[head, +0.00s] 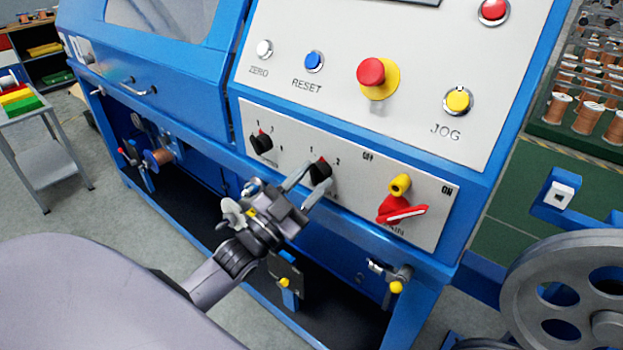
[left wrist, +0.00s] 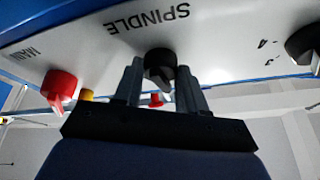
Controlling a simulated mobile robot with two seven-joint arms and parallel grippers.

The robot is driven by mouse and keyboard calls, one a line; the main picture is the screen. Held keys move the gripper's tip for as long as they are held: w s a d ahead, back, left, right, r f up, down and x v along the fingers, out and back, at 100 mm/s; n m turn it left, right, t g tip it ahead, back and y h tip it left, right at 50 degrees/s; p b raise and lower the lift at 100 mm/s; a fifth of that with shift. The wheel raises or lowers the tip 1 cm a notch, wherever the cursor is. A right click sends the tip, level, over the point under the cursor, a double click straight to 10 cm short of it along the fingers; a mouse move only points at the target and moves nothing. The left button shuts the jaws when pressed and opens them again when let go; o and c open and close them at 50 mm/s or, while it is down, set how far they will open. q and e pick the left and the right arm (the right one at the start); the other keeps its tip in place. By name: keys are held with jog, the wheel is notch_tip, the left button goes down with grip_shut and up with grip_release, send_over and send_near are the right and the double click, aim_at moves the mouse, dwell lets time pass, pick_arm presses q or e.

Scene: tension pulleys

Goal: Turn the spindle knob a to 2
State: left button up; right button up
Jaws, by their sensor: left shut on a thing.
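The spindle knob (head: 320,171) is a black rotary knob on the lower grey panel, with the numbers 1 and 2 printed above it. A small red mark shows at its top; which number it points at is too small to tell. In the left wrist view the knob (left wrist: 158,66) sits between the two fingers, below the upside-down word SPINDLE. My left gripper (head: 307,184) is shut on the knob, one finger on each side, and hides part of it and its lower labels. My right gripper is not in view.
A second black knob (head: 261,143) is to the left on the same panel. A red main switch (head: 402,211) and a yellow part (head: 399,185) are to the right. A red emergency button (head: 371,72) and the yellow JOG button (head: 458,101) are above. A spoked wheel (head: 530,285) stands at lower right.

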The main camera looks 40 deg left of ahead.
pick_arm(q)
jog(key=m+h, duration=0.1)
jog(key=m, duration=0.1)
jog(key=m+g+h+p, duration=0.1)
jog(key=m, duration=0.2)
jog(key=m+g+h+p, duration=0.1)
jog(key=m, duration=0.2)
jog(key=shift+a+r, duration=0.2)
jog(key=shift+a, duration=0.1)
jog(key=m+g+p, duration=0.1)
jog(key=m, duration=0.1)
jog(key=m+g+h+p, duration=0.1)
jog(key=m, duration=0.2)
jog(key=shift+a+r+m+g+p, duration=0.1)
jog(key=shift+m+g+p, duration=0.2)
jog(key=shift+g, duration=0.1)
jog(key=shift+m, duration=0.3)
jog(key=o, duration=1.1)
jog(key=shift+c, duration=0.2)
jog(key=b+v, duration=0.1)
jog(key=v, duration=0.6)
